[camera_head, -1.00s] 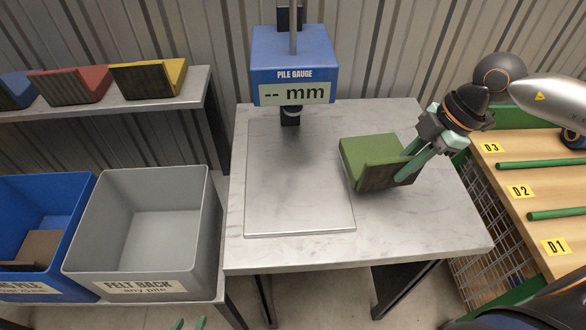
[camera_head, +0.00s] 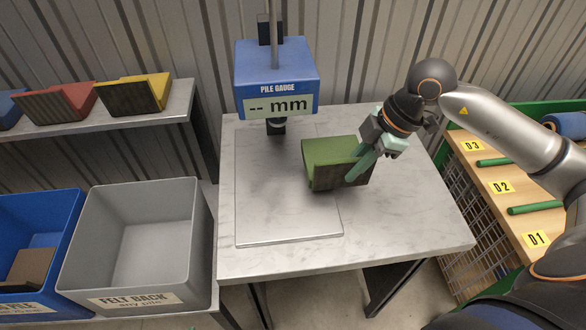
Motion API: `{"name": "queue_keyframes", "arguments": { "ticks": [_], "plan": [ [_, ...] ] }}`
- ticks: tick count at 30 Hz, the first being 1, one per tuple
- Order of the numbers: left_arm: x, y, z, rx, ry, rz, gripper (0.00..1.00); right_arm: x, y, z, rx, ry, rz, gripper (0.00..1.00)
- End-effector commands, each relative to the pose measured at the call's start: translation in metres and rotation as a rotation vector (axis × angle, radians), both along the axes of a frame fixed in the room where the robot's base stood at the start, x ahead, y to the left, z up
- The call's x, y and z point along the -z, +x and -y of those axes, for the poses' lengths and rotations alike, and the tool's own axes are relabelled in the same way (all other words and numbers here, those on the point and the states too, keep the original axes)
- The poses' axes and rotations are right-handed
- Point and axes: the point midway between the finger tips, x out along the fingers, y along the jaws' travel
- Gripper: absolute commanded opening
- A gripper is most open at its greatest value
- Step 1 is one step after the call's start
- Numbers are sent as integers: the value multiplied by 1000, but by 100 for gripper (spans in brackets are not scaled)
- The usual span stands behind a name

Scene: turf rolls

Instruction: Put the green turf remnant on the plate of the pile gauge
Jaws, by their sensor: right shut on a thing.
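The green turf remnant (camera_head: 328,152), with a dark backing, is held tilted in my right gripper (camera_head: 364,166). The green fingers of the right gripper are shut on its right side. The remnant overlaps the right edge of the gauge plate (camera_head: 280,212) in the picture; whether it touches the plate or hangs above it I cannot tell. The pile gauge (camera_head: 274,75) is a blue box on a post behind the plate, and its display reads "-- mm". The plate is flat, grey and bare on its left and front parts. My left gripper is not in view.
A grey bin (camera_head: 138,240) labelled FELT BACK and a blue bin (camera_head: 38,225) stand at the left. A shelf (camera_head: 165,121) above them holds red, yellow and blue pieces. A wooden rack (camera_head: 478,188) marked D1 to D3 stands at the right. The table's (camera_head: 408,225) front right is clear.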

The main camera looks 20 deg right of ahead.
Motion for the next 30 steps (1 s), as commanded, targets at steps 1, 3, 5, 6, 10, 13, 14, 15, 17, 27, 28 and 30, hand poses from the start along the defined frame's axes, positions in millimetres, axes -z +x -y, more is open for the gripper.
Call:
{"name": "queue_keyframes", "arguments": {
  "ticks": [1,3,5,6,10,13,14,15,17,27,28,30],
  "plan": [
    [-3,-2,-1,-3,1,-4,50,-4,5,-11,-4,6,3,0],
    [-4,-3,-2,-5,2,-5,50,-4,12,-23,-5,6,4,0],
    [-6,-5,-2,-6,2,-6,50,-4,17,-33,-5,6,5,0],
    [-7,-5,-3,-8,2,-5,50,-4,21,-41,-5,4,3,0],
    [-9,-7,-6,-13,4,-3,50,-4,34,-66,-5,3,2,0],
    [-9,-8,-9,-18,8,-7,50,-3,44,-84,-5,4,2,0],
    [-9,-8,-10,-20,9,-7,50,-3,46,-88,-4,2,2,0],
    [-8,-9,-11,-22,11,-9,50,-2,49,-93,-3,3,1,0],
    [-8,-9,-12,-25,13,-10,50,-2,52,-99,-2,2,1,0],
    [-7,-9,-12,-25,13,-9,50,25,54,-104,0,-1,-5,0],
    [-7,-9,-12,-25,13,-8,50,29,54,-104,1,-2,-5,0],
    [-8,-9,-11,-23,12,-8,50,35,54,-104,-1,-1,-2,0]
  ]
}}
